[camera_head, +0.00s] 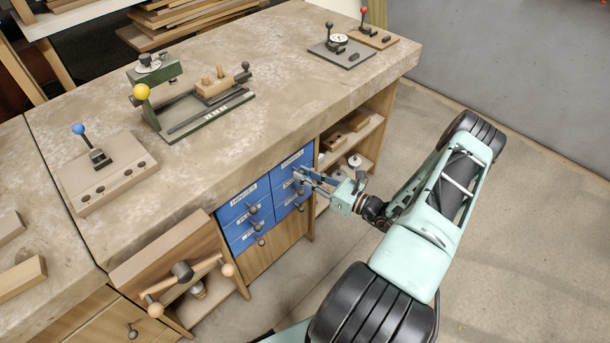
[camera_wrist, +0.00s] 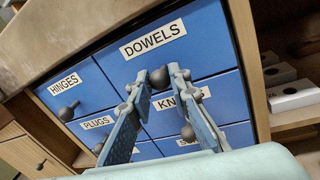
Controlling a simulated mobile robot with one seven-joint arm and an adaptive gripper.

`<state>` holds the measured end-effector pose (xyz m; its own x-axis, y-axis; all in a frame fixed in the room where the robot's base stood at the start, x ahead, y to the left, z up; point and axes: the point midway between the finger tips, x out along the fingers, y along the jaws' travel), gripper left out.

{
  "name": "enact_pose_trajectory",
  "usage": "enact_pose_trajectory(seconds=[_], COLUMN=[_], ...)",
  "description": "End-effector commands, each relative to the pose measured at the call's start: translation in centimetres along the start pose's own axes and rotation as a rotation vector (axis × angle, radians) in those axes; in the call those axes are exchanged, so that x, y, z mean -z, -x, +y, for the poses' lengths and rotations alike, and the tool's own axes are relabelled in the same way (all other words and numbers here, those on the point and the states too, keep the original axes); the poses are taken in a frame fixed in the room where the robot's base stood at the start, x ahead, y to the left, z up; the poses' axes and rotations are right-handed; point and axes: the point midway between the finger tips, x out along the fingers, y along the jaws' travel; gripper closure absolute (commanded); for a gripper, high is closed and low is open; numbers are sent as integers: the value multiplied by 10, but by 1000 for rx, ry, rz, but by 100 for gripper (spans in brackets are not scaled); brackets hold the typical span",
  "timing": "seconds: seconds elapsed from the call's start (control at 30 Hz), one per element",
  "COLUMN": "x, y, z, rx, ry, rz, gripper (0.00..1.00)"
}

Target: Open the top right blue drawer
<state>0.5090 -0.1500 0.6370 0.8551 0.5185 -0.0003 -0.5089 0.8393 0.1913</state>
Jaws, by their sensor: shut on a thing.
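The top right blue drawer (camera_wrist: 172,45) carries a "DOWELS" label. Its front looks flush with the drawers around it; in the head view this drawer (camera_head: 284,166) is partly hidden behind my gripper (camera_head: 301,174). In the wrist view, its dark round knob (camera_wrist: 160,78) sits between the fingertips of my gripper (camera_wrist: 159,82). The fingers are shut on the knob, one on each side. My arm reaches in from the right in the head view.
Blue drawers labelled "HINGES" (camera_wrist: 75,89) and "PLUGS" (camera_wrist: 93,123) lie to the left, with more below, all with projecting knobs. Open shelves (camera_head: 352,140) stand right of the drawers. The workbench top (camera_head: 270,75) overhangs above. The floor (camera_head: 500,270) in front is clear.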

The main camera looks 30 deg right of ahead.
Motion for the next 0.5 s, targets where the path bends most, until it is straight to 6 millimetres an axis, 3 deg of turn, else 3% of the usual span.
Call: enact_pose_trajectory(seconds=[0.27,0.5], x=[0,2], y=[13,58], z=[2,10], rx=[1,5], ry=[-1,-1], rz=[0,0], gripper=[100,100])
